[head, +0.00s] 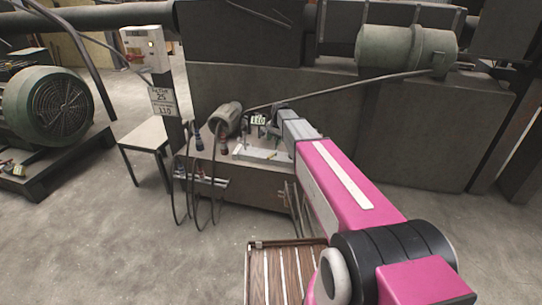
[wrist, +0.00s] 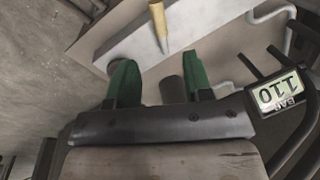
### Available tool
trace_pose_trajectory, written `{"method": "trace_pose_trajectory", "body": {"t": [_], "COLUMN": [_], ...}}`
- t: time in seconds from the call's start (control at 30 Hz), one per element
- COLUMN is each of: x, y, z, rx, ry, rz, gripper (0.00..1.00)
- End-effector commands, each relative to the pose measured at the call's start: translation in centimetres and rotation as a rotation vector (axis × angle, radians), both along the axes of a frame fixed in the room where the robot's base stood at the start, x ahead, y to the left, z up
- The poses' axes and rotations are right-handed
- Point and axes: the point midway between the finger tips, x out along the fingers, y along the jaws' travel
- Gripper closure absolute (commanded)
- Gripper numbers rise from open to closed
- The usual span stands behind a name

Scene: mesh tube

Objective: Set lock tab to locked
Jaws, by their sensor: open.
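My gripper (wrist: 160,64) is open, with its two green fingers apart. A dark grey cylinder (wrist: 172,90) shows between the fingers; I cannot tell whether they touch it. Just beyond the fingertips, a tan peg with a pale pointed tip (wrist: 158,27) lies over a white block (wrist: 120,48). I cannot tell for sure which part is the lock tab.
A display reading 110 BAR (wrist: 281,94) is right of my gripper, near bent metal rods (wrist: 272,12). On the bench are a grey motor (head: 226,118) and hanging cables (head: 190,190). A post carries a control box (head: 146,48). Clear floor (head: 90,240) lies at the front left.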

Motion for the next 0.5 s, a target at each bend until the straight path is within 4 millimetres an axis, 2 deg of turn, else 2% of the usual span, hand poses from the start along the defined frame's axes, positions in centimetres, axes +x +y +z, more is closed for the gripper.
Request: {"method": "trace_pose_trajectory", "body": {"t": [0.5], "x": [0.9], "y": [1.2], "z": [-8.1], "rx": [-0.001], "ry": [0.002], "rz": [0.003], "gripper": [0.54]}}
